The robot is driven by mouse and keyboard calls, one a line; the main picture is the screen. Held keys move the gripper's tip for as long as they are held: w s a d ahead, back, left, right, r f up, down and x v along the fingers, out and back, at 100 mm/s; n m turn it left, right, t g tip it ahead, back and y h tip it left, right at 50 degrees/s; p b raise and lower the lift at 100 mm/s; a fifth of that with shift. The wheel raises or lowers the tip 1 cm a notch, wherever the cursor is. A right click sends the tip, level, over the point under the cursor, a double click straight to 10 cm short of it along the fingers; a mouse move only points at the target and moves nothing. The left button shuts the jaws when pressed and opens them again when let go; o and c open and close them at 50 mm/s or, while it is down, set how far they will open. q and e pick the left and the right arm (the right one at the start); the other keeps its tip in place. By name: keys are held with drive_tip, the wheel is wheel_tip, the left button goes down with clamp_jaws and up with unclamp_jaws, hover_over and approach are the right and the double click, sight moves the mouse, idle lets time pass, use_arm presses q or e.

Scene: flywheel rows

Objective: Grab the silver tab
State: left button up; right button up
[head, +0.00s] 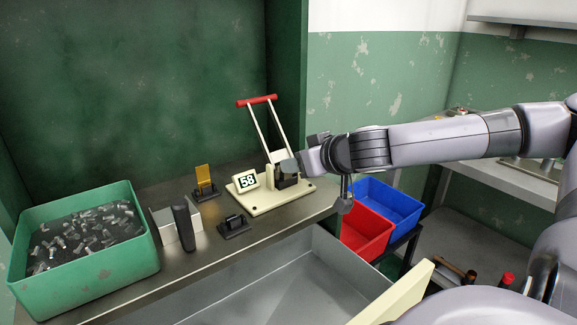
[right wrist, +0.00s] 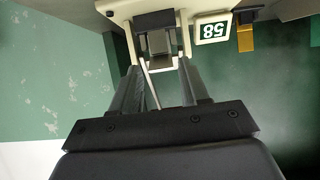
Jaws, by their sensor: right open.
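A cream lever press (head: 268,200) with a red handle and a "58" display stands on the metal bench. In the right wrist view, a grey metal piece (right wrist: 159,43) sits in the press's black holder; it looks like the silver tab. My right gripper (head: 291,168) is beside the holder in the head view. In the right wrist view my right gripper (right wrist: 160,70) is open, its fingers spread either side of the grey piece, nothing visibly clamped. In the head view the gripper partly hides the holder. My left gripper is not in view.
A gold tab (head: 203,175) stands in a black base left of the press. An empty-looking black base (head: 235,227) is in front. A green bin (head: 95,281) holds several metal parts. Red (head: 366,236) and blue (head: 392,203) bins stand right, beside an open grey drawer (head: 285,283).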

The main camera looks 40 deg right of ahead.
drive_tip(key=shift+b+x, duration=0.6)
drive_tip(key=shift+x, duration=0.65)
clamp_jaws()
